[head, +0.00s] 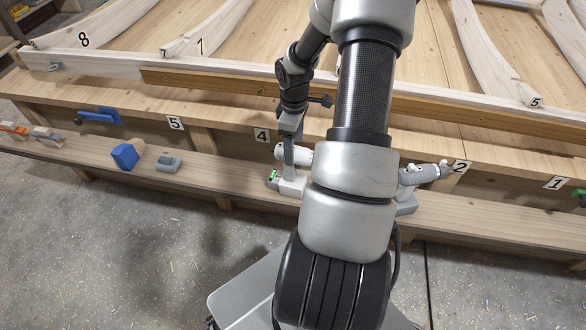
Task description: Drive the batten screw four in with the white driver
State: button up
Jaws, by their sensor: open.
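A white driver (292,186) stands on the lower wooden shelf below the label 4, with a small green light at its left side. My gripper (290,145) reaches down at this driver, its fingers open beside the handle; whether they touch it cannot be told. My own arm hides the driver's right side. The brown batten (215,83) runs along the front of the wooden frame, above the row of labels. Small dark spots show on it, too small to tell as screws. The label 4 (262,135) is on the board just left of my gripper.
Another grey-and-white tool (425,175) stands on the shelf right of my arm. A blue block (125,156), a grey item (168,163) and a blue tool (97,116) are at the left. Pale curved ribs (500,70) rise behind the batten. The floor in front is open.

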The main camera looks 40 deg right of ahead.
notch_tip(320, 180, down, 9)
jog(key=shift+r+b, duration=0.1)
jog(key=shift+b, duration=1.05)
grip_shut()
jog(key=shift+r, duration=0.1)
